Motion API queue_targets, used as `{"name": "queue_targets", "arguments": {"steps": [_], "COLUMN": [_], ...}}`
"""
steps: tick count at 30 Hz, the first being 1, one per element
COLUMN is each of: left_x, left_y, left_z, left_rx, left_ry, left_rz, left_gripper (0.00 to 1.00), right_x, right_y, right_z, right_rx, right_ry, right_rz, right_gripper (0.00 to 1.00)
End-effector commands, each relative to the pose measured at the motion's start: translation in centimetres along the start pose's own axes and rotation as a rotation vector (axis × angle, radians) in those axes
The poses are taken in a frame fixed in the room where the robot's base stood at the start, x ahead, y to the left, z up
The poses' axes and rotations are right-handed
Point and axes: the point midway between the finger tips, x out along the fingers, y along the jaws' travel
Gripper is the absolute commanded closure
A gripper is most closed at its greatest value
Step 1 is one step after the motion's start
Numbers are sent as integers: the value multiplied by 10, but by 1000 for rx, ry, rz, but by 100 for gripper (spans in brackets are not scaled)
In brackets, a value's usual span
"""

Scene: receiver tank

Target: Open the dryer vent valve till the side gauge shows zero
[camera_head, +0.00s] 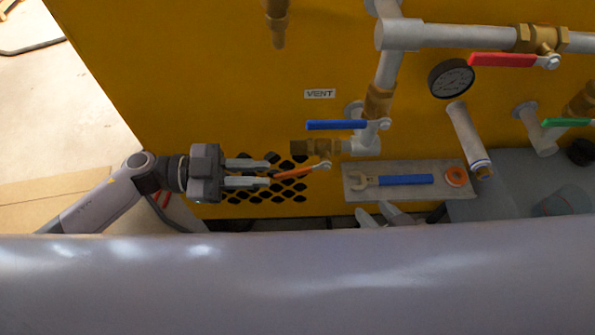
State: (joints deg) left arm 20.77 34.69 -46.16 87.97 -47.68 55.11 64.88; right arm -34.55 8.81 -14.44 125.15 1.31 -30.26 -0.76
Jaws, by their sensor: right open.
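A white VENT label (320,93) is on the yellow panel, above a valve with a blue lever (337,125) lying level. Below it, a brass fitting (316,147) points left, and a small orange-red lever (295,173) slants down-left from a pivot beneath it. A round dark gauge (451,78) is at upper right; its reading is too small to tell. My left gripper (269,171) has its fingers apart, with the lower fingertip at the orange-red lever's free end; contact is unclear. My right gripper (390,213) shows only its fingertips above the large grey cylinder.
Red (502,60) and green (566,122) levers sit on pipes at right. A grey cylinder (300,285) spans the foreground. Open floor (60,110) is at left.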

Motion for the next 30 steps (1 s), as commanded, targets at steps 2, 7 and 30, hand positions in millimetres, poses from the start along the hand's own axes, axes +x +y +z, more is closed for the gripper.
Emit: {"name": "queue_targets", "arguments": {"steps": [2, 7, 30], "left_x": [-3, -6, 65], "left_y": [1, 2, 0], "left_z": [4, 3, -2], "left_rx": [-96, -236, -273], "left_ry": [17, 43, 50], "left_rz": [-8, -16, -17], "left_gripper": [81, 81, 81], "right_x": [3, 5, 7], "right_y": [-1, -2, -8], "right_z": [3, 4, -1], "right_rx": [-3, -5, -17], "right_ry": [5, 9, 33], "right_rz": [-2, -5, -19], "right_gripper": [57, 57, 57]}}
